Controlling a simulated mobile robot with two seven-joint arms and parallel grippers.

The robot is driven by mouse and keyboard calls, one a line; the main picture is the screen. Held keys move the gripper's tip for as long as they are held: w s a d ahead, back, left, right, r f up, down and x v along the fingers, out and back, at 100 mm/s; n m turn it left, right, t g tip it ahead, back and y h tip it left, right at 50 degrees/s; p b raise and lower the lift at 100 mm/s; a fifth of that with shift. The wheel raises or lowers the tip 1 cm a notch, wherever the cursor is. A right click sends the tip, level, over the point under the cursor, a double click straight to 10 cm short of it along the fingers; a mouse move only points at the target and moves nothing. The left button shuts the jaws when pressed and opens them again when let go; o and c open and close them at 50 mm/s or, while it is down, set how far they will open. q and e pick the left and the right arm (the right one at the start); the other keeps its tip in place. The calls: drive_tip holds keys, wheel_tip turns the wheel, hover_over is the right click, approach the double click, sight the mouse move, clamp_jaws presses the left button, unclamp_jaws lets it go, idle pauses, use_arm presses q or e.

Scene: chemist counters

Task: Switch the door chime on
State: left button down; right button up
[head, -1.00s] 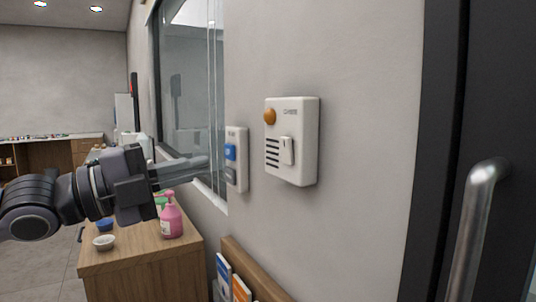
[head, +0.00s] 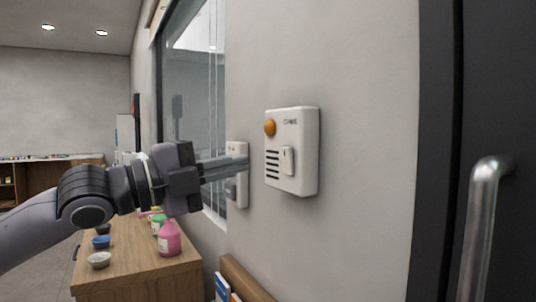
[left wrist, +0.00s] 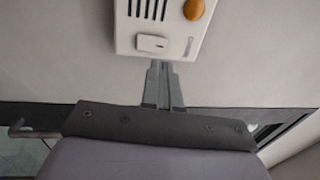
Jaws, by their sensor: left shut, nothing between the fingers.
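The door chime (head: 292,151) is a white box on the wall with an orange round lamp, dark speaker slots and a small white rocker switch (head: 288,160). It also shows in the left wrist view (left wrist: 168,22), with its switch (left wrist: 152,43) near the box's edge. My left gripper (head: 245,165) is shut and empty, its fingertips pointing right toward the chime, a little left of it in the head view. In the left wrist view the fingertips (left wrist: 161,64) are close to the chime's edge by the switch; contact cannot be told. My right gripper is not in view.
A second white wall panel (head: 243,194) is partly hidden behind my left gripper. A wooden counter (head: 150,270) with a pink pump bottle (head: 169,240) and small bowls stands below left. A dark door with a metal handle (head: 480,220) is at the right.

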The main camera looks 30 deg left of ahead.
sight(284, 152)
use_arm(q)
drive_tip(key=shift+p+x, duration=0.55)
drive_tip(key=shift+x, duration=2.85)
drive_tip(key=shift+w+d+r+p, duration=0.1)
drive_tip(key=shift+w+r+p, duration=0.1)
drive_tip(key=shift+p, duration=0.45)
drive_tip(key=shift+f, duration=0.15)
